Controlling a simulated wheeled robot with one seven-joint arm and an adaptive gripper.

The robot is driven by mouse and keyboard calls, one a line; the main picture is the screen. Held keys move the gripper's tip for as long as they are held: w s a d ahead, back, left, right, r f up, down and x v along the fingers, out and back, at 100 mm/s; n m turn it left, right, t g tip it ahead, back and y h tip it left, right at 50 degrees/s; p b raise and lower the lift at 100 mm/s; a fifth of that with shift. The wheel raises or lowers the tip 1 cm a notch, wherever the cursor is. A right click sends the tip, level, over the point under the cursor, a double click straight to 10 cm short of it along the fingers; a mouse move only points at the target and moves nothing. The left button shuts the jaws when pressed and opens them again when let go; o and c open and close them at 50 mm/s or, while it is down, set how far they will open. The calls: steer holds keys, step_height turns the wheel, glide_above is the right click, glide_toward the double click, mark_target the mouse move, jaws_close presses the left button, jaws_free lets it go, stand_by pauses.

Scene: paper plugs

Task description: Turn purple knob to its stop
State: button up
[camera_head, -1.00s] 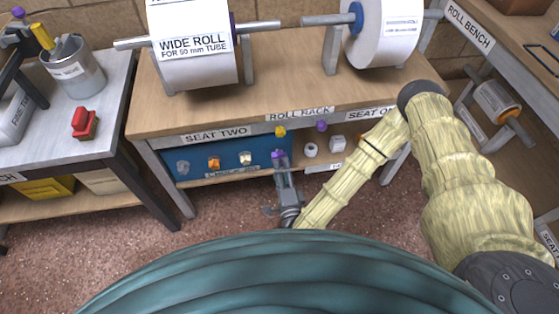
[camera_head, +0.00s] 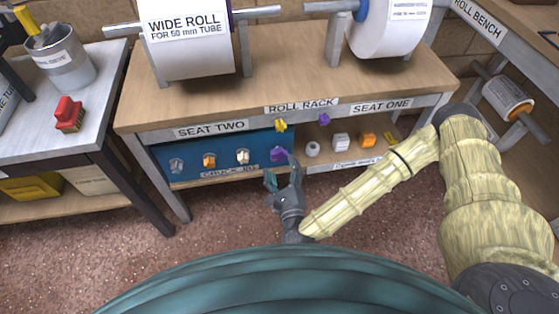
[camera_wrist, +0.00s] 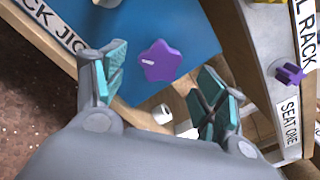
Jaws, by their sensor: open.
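A purple star-shaped knob (camera_head: 278,153) is on the blue chuck jig panel (camera_head: 215,150) under the rack's tabletop. In the wrist view the knob (camera_wrist: 160,61) has a short white line on its face. My gripper (camera_head: 282,176) is open and empty just in front of and below it. In the wrist view its teal-padded fingers (camera_wrist: 165,85) stand wide apart, one to each side of the knob. The knob shows past them, with no contact visible. A second, smaller purple knob (camera_head: 324,119) is on the front rail by the seat one label; it also shows in the wrist view (camera_wrist: 290,74).
A yellow knob (camera_head: 281,125) is on the rail just above the panel. Orange and pale knobs line the panel to the left. White and orange plugs (camera_head: 340,140) sit on the shelf to the right.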

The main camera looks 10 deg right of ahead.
mark_target(279, 158)
steer(key=shift+w, duration=0.15)
steer(key=shift+w, duration=1.85)
steer(key=c, duration=1)
steer(key=shift+r, duration=0.1)
